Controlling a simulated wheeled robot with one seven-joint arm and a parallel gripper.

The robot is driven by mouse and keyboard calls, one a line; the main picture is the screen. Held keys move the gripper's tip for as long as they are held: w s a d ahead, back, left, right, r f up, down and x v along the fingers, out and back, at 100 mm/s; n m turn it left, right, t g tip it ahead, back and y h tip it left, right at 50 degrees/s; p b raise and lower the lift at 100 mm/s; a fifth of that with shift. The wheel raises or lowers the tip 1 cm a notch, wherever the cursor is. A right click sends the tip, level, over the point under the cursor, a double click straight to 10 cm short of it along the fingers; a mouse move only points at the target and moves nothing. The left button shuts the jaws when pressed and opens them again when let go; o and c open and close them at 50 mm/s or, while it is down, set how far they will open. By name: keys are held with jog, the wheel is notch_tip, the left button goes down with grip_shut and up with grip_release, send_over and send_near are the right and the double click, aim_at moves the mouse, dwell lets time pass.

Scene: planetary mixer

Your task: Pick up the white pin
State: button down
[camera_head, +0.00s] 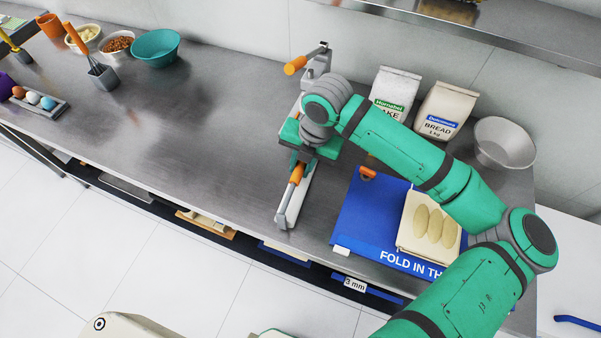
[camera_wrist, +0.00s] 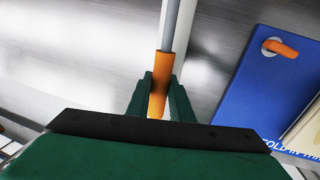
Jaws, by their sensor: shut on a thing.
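My gripper (camera_head: 300,164) is shut on an orange handle (camera_head: 296,175). In the wrist view the handle (camera_wrist: 159,85) sits between the two green fingers of my gripper (camera_wrist: 160,92). A grey rod (camera_wrist: 171,28) runs straight on from the handle. A long white strip (camera_head: 287,213) lies below the handle, reaching towards the counter's front edge. A second orange handle (camera_head: 295,65) shows beyond my wrist, near a pale upright bracket (camera_head: 318,62). My wrist hides the middle between the handles. I cannot tell for certain which part is the white pin.
On the right are a blue mat (camera_head: 358,212), a board with dough pieces (camera_head: 409,221), a white flour bag (camera_head: 399,82), a bread bag (camera_head: 447,107) and a metal bowl (camera_head: 505,143). A teal bowl (camera_head: 155,50) stands far left.

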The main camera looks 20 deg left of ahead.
jog(key=shift+r, duration=0.65)
jog(key=s+d+r, duration=0.4)
jog(key=s+r, duration=0.7)
jog(key=s, duration=0.2)
jog(key=shift+s+r, duration=0.25)
jog(key=shift+r, duration=0.05)
jog(key=c, duration=2.5)
grip_release()
jog(key=shift+w, duration=0.1)
